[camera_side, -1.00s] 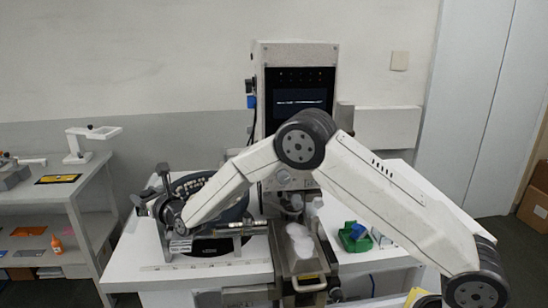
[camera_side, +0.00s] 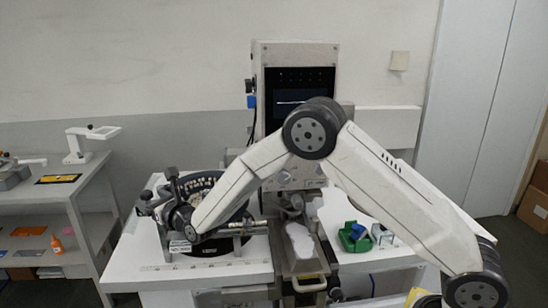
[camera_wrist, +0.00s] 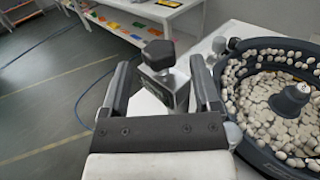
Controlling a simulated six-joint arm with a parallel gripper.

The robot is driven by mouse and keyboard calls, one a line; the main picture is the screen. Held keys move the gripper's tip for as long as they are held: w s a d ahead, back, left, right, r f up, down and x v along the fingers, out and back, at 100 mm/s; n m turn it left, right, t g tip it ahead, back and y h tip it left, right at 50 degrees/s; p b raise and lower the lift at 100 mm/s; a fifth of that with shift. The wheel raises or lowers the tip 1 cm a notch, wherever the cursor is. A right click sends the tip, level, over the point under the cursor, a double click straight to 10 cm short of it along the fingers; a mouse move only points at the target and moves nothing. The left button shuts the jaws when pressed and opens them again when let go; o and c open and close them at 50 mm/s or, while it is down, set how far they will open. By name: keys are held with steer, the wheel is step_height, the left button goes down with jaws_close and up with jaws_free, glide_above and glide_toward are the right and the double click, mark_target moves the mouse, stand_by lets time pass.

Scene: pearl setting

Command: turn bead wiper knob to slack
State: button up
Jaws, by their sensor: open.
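A dark, chunky knob (camera_wrist: 158,50) shows in the wrist view on a grey metal bracket (camera_wrist: 180,88). I take it for the bead wiper knob. My gripper (camera_wrist: 161,66) is open, with one dark finger on each side in the picture and the knob between and slightly beyond the tips. I see no contact with it. A dark bowl (camera_wrist: 245,148) full of white beads stands to the right. In the side view my gripper (camera_side: 147,203) is at the bowl's left side, small among dark parts. The knob's markings and turn position cannot be read.
In the side view a machine with a dark screen (camera_side: 300,95) stands behind my arm. A green bin (camera_side: 353,238) sits on the white table to the right. A shelf bench (camera_side: 45,205) stands at the left, with a floor gap between.

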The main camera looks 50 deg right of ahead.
mark_target(150, 198)
steer(key=shift+s, duration=2.15)
steer(key=shift+r, duration=0.1)
